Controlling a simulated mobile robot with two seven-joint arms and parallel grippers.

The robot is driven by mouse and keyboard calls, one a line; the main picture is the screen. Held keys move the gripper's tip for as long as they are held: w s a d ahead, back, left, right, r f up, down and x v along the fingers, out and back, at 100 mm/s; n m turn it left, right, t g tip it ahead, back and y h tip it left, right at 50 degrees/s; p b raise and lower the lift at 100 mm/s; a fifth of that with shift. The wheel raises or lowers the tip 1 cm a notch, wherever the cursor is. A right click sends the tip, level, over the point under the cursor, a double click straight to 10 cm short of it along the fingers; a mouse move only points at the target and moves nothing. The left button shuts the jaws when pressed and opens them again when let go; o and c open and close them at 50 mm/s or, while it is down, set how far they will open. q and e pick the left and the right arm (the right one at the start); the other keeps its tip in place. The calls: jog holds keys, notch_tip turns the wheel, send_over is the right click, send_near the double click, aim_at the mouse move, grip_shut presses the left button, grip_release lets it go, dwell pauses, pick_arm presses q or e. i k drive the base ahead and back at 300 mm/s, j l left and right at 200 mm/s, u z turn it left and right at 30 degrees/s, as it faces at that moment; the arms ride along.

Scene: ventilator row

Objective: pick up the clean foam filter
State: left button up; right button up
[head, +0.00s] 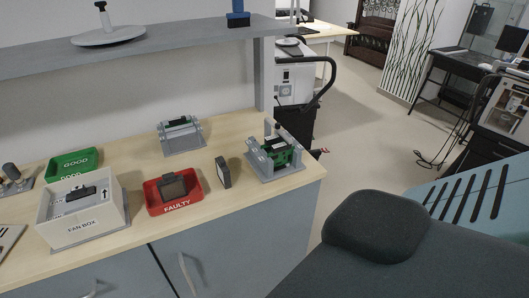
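A small dark upright block with a lighter face (222,172) stands on the wooden counter between the red tray and the grey fixture at the right end; it may be the clean foam filter, but I cannot tell for sure. Another dark grey block (173,187) sits in the red tray marked FAULTY (178,207). The green tray marked GOOD (75,162) stands at the left, and I see nothing in its visible part. Neither of my grippers is in view.
A white fan box (83,227) holding a dark-topped part stands front left. Grey fixtures with green parts stand at the back (182,137) and right end (276,157). A shelf (150,50) overhangs the counter's back. A dark padded shape (375,225) fills the lower right.

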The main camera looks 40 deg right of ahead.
aim_at(223, 171)
jog(key=z, duration=1)
